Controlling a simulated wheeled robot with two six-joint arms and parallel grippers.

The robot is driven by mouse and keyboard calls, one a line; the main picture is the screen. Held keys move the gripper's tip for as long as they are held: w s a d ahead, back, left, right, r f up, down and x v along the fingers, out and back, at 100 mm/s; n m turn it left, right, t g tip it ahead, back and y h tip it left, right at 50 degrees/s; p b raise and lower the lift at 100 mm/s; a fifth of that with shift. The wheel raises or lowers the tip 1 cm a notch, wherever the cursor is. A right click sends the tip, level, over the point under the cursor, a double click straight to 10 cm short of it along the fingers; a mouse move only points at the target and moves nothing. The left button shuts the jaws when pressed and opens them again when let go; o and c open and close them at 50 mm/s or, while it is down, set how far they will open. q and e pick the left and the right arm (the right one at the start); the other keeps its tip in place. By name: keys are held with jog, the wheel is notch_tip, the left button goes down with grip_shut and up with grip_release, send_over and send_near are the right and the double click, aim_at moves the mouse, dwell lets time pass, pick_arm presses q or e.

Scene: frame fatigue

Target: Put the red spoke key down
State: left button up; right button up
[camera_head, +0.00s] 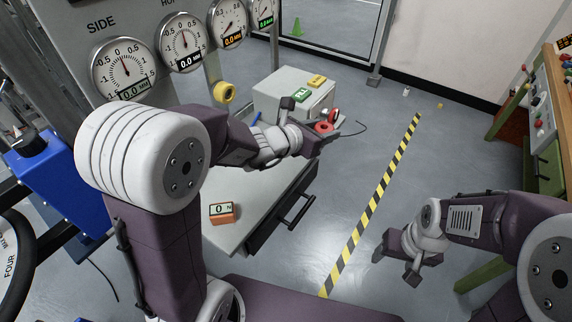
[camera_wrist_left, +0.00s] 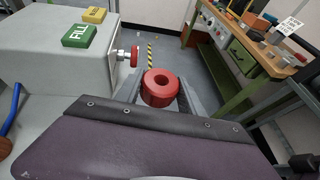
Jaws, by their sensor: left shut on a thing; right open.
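The red spoke key (camera_wrist_left: 160,88) is a thick red disc with a hole, between the fingers of my left gripper (camera_wrist_left: 160,100) in the left wrist view. In the head view the key (camera_head: 323,128) shows at the end of my left gripper (camera_head: 326,132), which is shut on it, beside the grey box. I cannot tell the gap between the key and any surface below. My right gripper (camera_head: 396,265) is open and empty, low at the right over the floor.
A grey box (camera_head: 270,99) with a green FILL button (camera_head: 302,95), a yellow button (camera_head: 317,81) and a red knob (camera_wrist_left: 134,55) stands close to the left gripper. A green-framed workbench (camera_wrist_left: 225,65) stands farther off.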

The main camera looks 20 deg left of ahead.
pick_arm(q)
jog(key=shift+s+d, duration=0.1)
jog(key=shift+d, duration=0.45)
jog(key=a+f, duration=0.2)
jog(key=a, duration=0.2)
jog(key=w+a+f, duration=0.1)
jog(key=a+f, duration=0.1)
jog(key=a, duration=0.1)
jog(key=w+a+f, duration=0.1)
jog(key=a+f, duration=0.2)
jog(key=a, duration=0.1)
jog(key=shift+a+p, duration=0.3)
jog(key=shift+a, duration=0.05)
notch_tip(320, 180, down, 4)
jog(key=shift+r+b, duration=0.2)
jog(key=shift+b, duration=0.35)
jog(key=shift+f, duration=0.3)
jog(key=shift+f, duration=0.1)
jog(key=o, duration=1.4)
jog(key=shift+c, duration=0.2)
